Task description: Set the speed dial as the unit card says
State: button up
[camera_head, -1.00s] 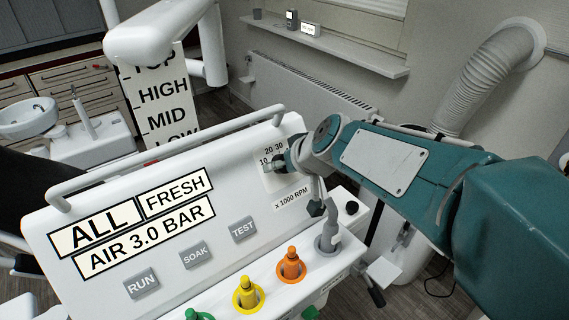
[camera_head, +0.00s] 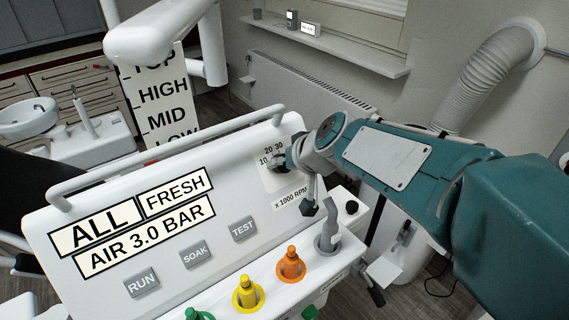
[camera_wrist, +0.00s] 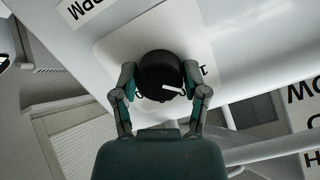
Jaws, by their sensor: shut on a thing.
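The speed dial is a round black knob (camera_wrist: 160,72) with a white pointer line, on a white plate (camera_wrist: 112,48) of the unit's sloped panel. In the wrist view, my gripper (camera_wrist: 160,84) has one finger on each side of the knob and is shut on it. In the head view, my gripper (camera_head: 281,163) covers most of the dial. The numbers 10, 20 and 30 show around it, above an "x 1000 RPM" label (camera_head: 290,198). Cards on the panel read "ALL" (camera_head: 100,226), "FRESH" (camera_head: 175,194) and "AIR 3.0 BAR" (camera_head: 145,240).
RUN (camera_head: 141,283), SOAK (camera_head: 196,254) and TEST (camera_head: 243,229) buttons lie below the cards. Yellow (camera_head: 246,294) and orange (camera_head: 291,264) pegs and a grey handpiece (camera_head: 329,230) stand along the front. A rail (camera_head: 170,155) runs along the panel top. A board (camera_head: 163,105) behind reads TOP, HIGH, MID, LOW.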

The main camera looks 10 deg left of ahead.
jog(key=m+y, duration=0.1)
jog(key=m, duration=0.4)
jog(key=shift+g, duration=0.3)
dwell(0.4)
jog(key=o, duration=1.2)
jog(key=shift+a, duration=0.1)
jog(key=shift+c, duration=0.2)
jog(key=shift+r, duration=0.1)
jog(key=v, duration=1.1)
jog(key=shift+s+d, duration=0.15)
jog(key=shift+d, duration=0.15)
